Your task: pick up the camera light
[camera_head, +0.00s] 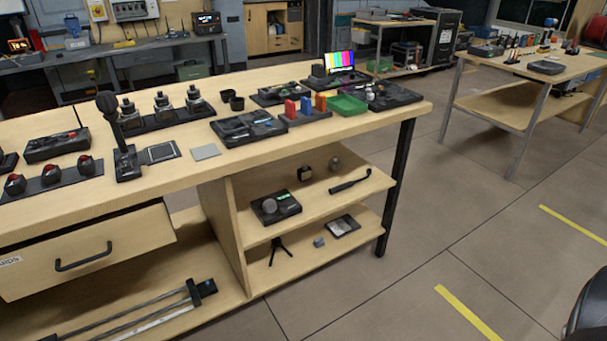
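I cannot tell for certain which thing is the camera light. A small flat dark unit with a pale panel (342,226) lies on the lower shelf of the workbench, and a small grey cube (319,242) sits left of it. A small black tripod (279,249) stands at the left of that shelf. On the shelf above are a black box with a round part (276,207), a small dark device with a light face (305,170), a grey ball-like item (335,163) and a black handle-like stick (350,184).
The wooden workbench (185,174) carries trays, lenses, a colour-bar screen (339,60) and a green bin (346,104). Its black front leg (395,188) stands beside the shelves. A drawer (90,249) is at left. Open floor (440,215) lies right, toward another table (530,98).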

